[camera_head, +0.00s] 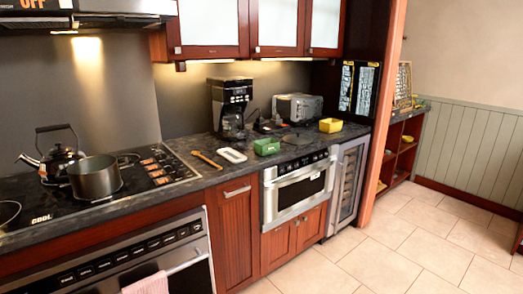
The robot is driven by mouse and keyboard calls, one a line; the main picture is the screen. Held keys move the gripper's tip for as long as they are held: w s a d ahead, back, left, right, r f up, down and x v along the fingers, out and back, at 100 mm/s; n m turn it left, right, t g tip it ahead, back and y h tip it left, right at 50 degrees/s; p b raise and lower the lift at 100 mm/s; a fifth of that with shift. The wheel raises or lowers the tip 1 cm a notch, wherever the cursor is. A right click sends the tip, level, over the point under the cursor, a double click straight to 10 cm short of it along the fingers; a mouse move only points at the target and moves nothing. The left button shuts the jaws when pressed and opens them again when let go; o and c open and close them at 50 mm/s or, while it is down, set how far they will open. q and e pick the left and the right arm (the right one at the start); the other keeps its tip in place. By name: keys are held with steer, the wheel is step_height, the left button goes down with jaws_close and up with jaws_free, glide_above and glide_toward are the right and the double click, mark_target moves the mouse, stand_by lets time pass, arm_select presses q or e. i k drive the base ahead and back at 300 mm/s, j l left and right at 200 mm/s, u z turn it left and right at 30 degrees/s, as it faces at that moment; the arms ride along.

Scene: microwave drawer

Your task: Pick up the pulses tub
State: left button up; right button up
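Two small tubs stand on the dark countertop (210,172). A green tub (266,147) is near the front edge above the microwave drawer. A yellow tub (330,126) is farther right, near the toaster. I cannot read a label on either, so I cannot tell which is the pulses tub. A white shallow dish (232,155) lies left of the green tub. Neither of my grippers shows in this view.
A wooden spoon (207,159) lies left of the dish. A coffee maker (230,105) and toaster (298,107) stand behind. A pot (95,178) and kettle (60,150) sit on the cooktop. The microwave drawer (298,190) is shut. Tiled floor (400,240) is open at right.

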mark_target(269, 146)
steer(key=i+l+z, duration=0.1)
steer(key=i+l, duration=0.15)
steer(key=i, duration=0.2)
steer(key=i+l, duration=0.25)
steer(key=i, duration=0.25)
steer(key=z, duration=0.05)
